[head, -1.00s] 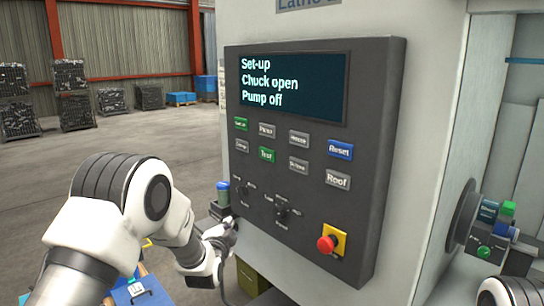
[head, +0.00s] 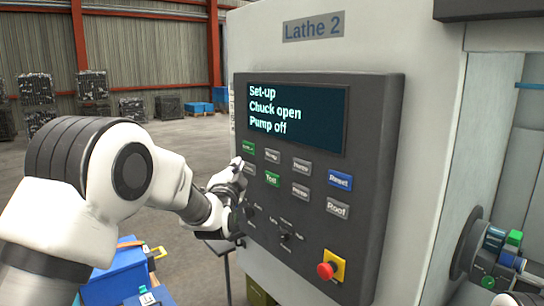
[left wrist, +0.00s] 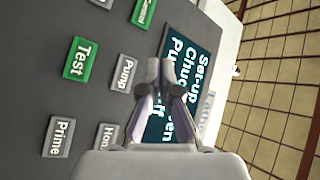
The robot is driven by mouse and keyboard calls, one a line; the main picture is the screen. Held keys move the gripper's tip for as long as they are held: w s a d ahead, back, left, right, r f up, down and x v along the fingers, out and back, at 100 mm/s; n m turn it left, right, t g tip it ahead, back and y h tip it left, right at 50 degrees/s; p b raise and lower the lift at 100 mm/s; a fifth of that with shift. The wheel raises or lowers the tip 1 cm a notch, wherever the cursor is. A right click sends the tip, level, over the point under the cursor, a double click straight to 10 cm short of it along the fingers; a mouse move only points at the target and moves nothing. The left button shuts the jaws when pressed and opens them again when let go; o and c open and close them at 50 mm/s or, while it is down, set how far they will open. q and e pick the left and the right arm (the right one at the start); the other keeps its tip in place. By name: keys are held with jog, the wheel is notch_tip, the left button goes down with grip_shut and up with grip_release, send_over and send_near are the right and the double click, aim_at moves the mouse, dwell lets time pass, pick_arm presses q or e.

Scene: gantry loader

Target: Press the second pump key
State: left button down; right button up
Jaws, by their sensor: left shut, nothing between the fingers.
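The dark control panel (head: 385,130) has two rows of keys under its screen (head: 296,117). A grey key reading Pump (head: 272,155) is in the upper row, above the green Test key (head: 272,178). In the left wrist view the Pump key (left wrist: 123,72) lies left of my fingertips, next to Test (left wrist: 80,58). A grey key (head: 249,169) left of Test has a label I cannot read. My left gripper (head: 239,167) is shut and empty at the panel's left edge, by this key; contact cannot be told. In the wrist view its fingertips (left wrist: 160,66) overlap the screen's edge.
The screen reads "Set-up, Chuck open, Pump off". Knobs (head: 286,237) and a red stop button (head: 326,271) sit lower on the panel. Blue Reset (head: 340,181) and grey Proof (head: 337,208) are at right. A blue box (head: 115,277) stands below my left arm.

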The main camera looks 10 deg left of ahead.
aim_at(265, 152)
pick_arm(q)
jog(key=w+d+p, duration=0.2)
jog(key=w+d, duration=0.2)
jog(key=w, duration=0.2)
jog(key=shift+w+d+p, duration=0.25)
jog(key=shift+d+p, duration=0.1)
jog(key=shift+d, duration=0.05)
jog(key=shift+w+d+f, duration=0.1)
jog(key=shift+d, duration=0.05)
dwell(1.0)
jog(key=shift+w+d, duration=0.15)
jog(key=shift+w, duration=0.1)
jog(key=shift+w+d, duration=0.2)
jog(key=shift+w, duration=0.05)
dwell(0.7)
dwell(0.3)
jog(key=shift+s+a+b, duration=0.3)
jog(key=shift+s+b, duration=0.1)
jog(key=shift+s+a, duration=0.15)
jog(key=shift+s, duration=0.1)
